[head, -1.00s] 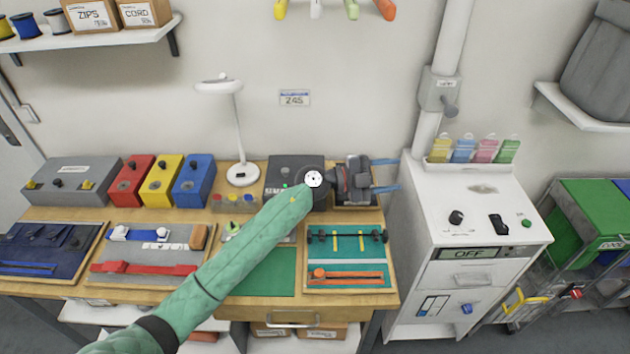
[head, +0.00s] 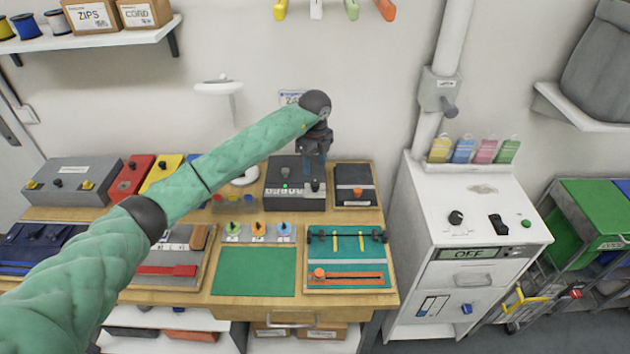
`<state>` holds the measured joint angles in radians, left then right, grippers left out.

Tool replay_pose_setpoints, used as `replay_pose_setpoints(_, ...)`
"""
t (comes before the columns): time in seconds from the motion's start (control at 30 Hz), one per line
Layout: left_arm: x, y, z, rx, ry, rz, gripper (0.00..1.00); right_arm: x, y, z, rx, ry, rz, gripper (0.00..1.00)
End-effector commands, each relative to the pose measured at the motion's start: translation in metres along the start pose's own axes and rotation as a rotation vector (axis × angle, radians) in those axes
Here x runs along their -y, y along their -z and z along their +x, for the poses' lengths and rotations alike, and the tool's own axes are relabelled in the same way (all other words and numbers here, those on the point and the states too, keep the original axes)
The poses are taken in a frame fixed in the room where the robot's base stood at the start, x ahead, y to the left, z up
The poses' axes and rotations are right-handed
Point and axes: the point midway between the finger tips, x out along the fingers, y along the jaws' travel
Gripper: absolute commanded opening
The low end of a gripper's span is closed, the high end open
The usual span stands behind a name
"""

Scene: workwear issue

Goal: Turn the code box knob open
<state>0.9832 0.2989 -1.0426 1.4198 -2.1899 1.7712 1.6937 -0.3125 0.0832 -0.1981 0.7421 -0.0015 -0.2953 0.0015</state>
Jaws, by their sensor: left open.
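The dark grey code box (head: 280,203) stands at the back of the workbench. It has a row of pale characters on its front, a small green light and a grey knob at its upper left. A dark knob (head: 316,187) sits at its right side. My left gripper (head: 314,168) points down over the right part of the box, just above the dark knob. It is open and holds nothing. Whether the fingertips touch the knob cannot be told. My right gripper is not in view.
A smaller dark box (head: 354,196) with an orange knob stands close on the right. A white lamp (head: 218,88) is behind my left arm. A green mat (head: 255,272) and a teal tray (head: 345,244) lie in front. A white cabinet (head: 480,200) stands to the right.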

Motion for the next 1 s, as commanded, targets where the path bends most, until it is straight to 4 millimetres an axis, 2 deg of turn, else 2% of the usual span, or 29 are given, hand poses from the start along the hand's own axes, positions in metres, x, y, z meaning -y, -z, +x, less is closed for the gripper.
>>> replay_pose_setpoints(0.27, -0.001, 0.002, 0.025, -0.004, -0.001, 0.0, 0.5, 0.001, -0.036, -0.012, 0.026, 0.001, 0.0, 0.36)
replay_pose_setpoints(0.4, -0.001, 0.002, 0.047, -0.005, -0.001, 0.002, 0.5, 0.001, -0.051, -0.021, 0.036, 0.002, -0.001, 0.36)
replay_pose_setpoints(0.53, 0.0, 0.002, 0.062, -0.005, 0.001, 0.002, 0.5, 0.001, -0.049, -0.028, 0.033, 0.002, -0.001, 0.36)
replay_pose_setpoints(0.7, 0.001, 0.002, 0.073, -0.005, 0.003, 0.003, 0.5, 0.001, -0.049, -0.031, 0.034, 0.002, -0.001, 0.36)
replay_pose_setpoints(1.0, 0.0, 0.002, 0.076, -0.004, 0.003, 0.003, 0.48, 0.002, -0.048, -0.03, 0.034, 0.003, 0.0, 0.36)
